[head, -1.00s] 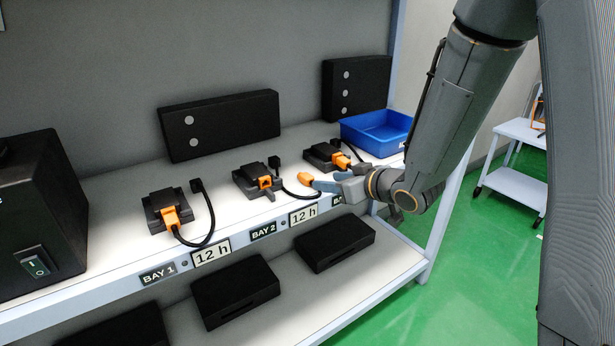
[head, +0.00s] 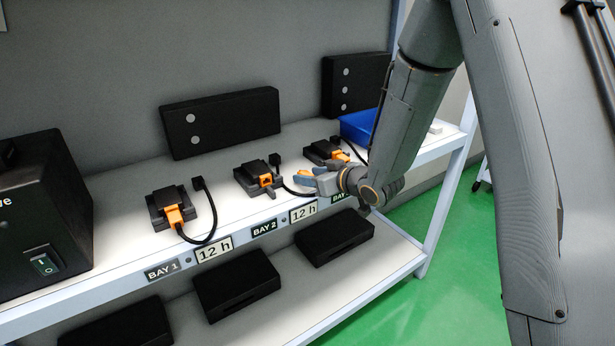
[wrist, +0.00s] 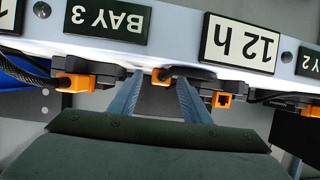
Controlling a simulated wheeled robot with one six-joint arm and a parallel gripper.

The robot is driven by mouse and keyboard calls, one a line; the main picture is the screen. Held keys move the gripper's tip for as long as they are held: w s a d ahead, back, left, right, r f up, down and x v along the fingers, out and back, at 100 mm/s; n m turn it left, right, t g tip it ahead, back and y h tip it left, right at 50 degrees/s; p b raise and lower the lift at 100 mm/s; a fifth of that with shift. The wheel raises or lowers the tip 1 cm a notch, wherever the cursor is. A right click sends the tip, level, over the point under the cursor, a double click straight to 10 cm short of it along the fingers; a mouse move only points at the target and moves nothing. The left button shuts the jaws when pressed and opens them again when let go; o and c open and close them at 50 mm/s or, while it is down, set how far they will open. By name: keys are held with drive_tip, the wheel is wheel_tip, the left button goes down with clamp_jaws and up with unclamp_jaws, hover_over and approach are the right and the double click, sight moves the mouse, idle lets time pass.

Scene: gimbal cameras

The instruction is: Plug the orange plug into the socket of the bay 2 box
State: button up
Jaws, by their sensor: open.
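The bay 2 box (head: 251,190) is a black unit on the upper shelf with an empty orange-rimmed socket (head: 265,181) on its front. The socket shows in the wrist view (wrist: 222,100), right of the fingers. The loose orange plug (head: 305,172) is right of the box, mostly hidden by my gripper (head: 308,178) in the head view. In the wrist view the plug (wrist: 162,76) lies between the two blue-grey fingertips of my gripper (wrist: 158,82), which stand open and apart. A gap shows on both sides of the plug. A black cable runs from it.
The bay 1 box (head: 158,205) and bay 3 box (head: 318,152) each hold an orange plug. A blue bin (head: 357,127) is at the right, partly behind my arm. A black unit with a switch (head: 45,220) stands at left. Black boxes sit on the lower shelf.

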clamp_jaws()
drive_tip(key=shift+r, duration=0.1)
wheel_tip(320, 180, up, 10)
drive_tip(key=b, duration=0.1)
idle(0.6)
